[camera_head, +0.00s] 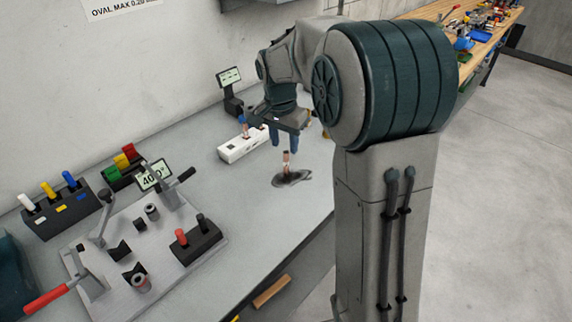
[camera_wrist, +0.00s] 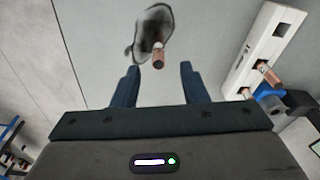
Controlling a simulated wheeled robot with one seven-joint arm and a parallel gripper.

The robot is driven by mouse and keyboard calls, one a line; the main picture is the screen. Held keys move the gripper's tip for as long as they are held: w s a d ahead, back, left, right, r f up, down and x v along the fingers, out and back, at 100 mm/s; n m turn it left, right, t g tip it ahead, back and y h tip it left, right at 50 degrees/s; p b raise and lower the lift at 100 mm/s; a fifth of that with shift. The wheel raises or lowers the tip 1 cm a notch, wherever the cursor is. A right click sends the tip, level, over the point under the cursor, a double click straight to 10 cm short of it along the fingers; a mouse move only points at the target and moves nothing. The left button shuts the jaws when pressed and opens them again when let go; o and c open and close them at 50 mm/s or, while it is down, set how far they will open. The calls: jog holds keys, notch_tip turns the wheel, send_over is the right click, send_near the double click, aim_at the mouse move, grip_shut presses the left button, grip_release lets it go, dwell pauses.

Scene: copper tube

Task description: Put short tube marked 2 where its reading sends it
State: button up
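A short copper tube (camera_head: 286,158) stands upright by a dark, irregular patch (camera_head: 294,178) on the bench; the wrist view shows the tube (camera_wrist: 158,56) between and beyond my fingertips. Its mark cannot be read. My gripper (camera_head: 284,142) points down above it, its blue fingers spread and empty; they also show in the wrist view (camera_wrist: 158,72). Another copper tube (camera_head: 244,130) stands in a white block (camera_head: 236,151) to the left, also seen in the wrist view (camera_wrist: 268,77). A small display (camera_head: 229,77) stands behind the block; its reading is too small to read.
A grey fixture plate (camera_head: 130,285) with clamps, posts and a red handle (camera_head: 45,299) fills the left bench. A display there (camera_head: 154,175) seems to read about 40. Coloured plugs stand in racks (camera_head: 62,212). A black block (camera_head: 196,243) holds a red and a dark peg.

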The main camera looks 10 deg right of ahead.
aim_at(286, 152)
jog(key=shift+w+d+f+p, duration=0.1)
jog(key=shift+f+p, duration=0.05)
jog(key=shift+f, duration=1.05)
jog(key=shift+w+d+f+p, duration=0.1)
jog(key=shift+d+f, duration=0.05)
jog(key=shift+f, duration=1)
jog(key=shift+w+d+f+p, duration=0.1)
jog(key=shift+f+p, duration=0.05)
jog(key=shift+f, duration=1.05)
jog(key=shift+s, duration=0.1)
grip_shut()
